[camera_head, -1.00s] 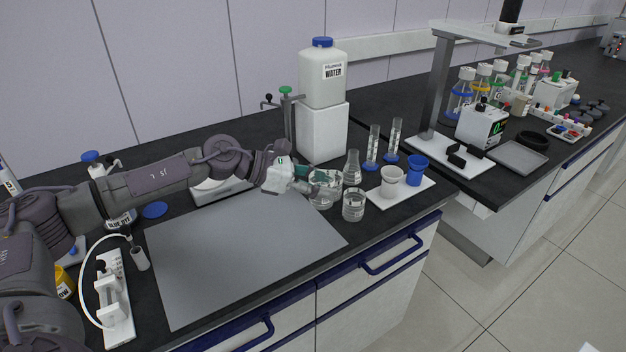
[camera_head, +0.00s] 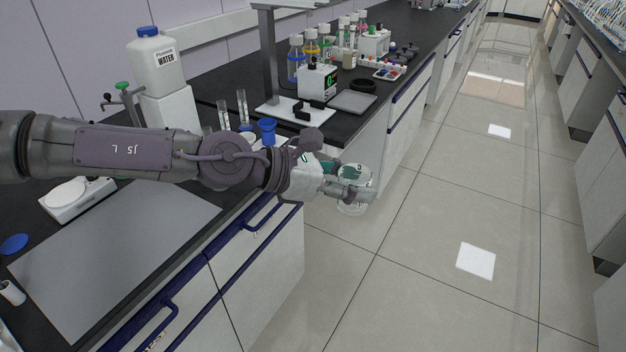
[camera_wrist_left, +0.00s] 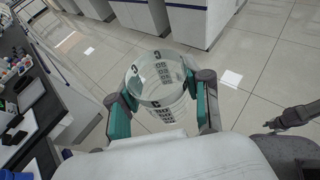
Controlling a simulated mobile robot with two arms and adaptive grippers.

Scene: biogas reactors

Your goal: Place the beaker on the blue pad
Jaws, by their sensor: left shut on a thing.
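A clear glass beaker (camera_head: 352,206) with dark markings is held between the teal and grey fingers of my left gripper (camera_head: 350,183), out over the floor beyond the bench edge. In the left wrist view the beaker (camera_wrist_left: 158,80) sits between the two fingers of the left gripper (camera_wrist_left: 162,100), one on each side, and its round rim shows. A flat round blue pad (camera_head: 14,243) lies on the black bench at the far left, with nothing on it. A dark jointed part at the right of the left wrist view looks like my right gripper (camera_wrist_left: 285,120); its jaws are unclear.
A grey mat (camera_head: 110,250) covers the front of the bench. A white scale (camera_head: 75,198) and a water container (camera_head: 156,65) stand behind it. A blue cup (camera_head: 267,130) and cylinders stand near the bench corner. The tiled aisle is open.

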